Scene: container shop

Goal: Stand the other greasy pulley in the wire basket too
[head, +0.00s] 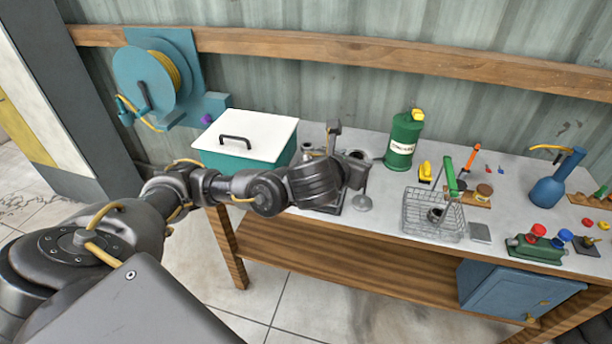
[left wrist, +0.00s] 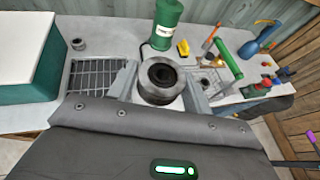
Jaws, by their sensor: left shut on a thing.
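My left gripper (head: 350,165) is over the table near the teal box. In the left wrist view its fingers (left wrist: 160,88) are shut on a dark grey pulley (left wrist: 160,72), whose round face and central hole face the camera. In the head view the held pulley (head: 357,154) is mostly hidden by the gripper. The wire basket (head: 420,222) stands on the table to the right of the gripper, its green handle raised. Another dark pulley (head: 436,214) is inside the basket. In the left wrist view the basket is partly hidden, with its green handle (left wrist: 229,60) showing. My right gripper is not in view.
The teal box (head: 238,150) with a white lid stands left of the gripper. A green canister (head: 403,142) stands behind, between gripper and basket. A grate (left wrist: 90,76) and small metal cylinder (left wrist: 78,44) lie left of the pulley. A blue flask (head: 552,188) and green block (head: 535,250) are right of the basket.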

